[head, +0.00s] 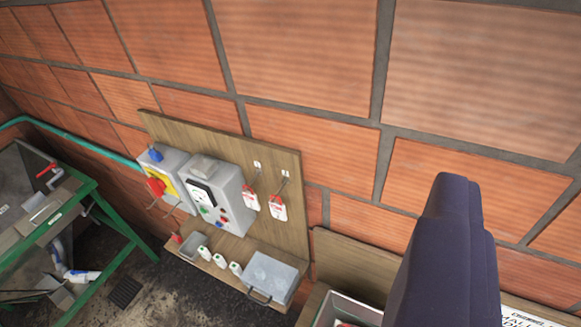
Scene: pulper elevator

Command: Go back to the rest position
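A dark purple-grey part of my arm's end, which I take to be my gripper (445,245), rises from the bottom edge at the right in the head view. It points up toward the brick wall and touches nothing that I can see. Separate fingertips cannot be made out, so I cannot tell whether it is open or shut. No held object shows. It hides part of the wall and part of the wooden board and box behind it.
A wooden panel (285,170) carries grey control boxes (220,195) and hanging red-white tags (278,208). A green-framed metal machine (60,215) stands left. An open box (345,308) sits at the bottom. Dark floor shows between.

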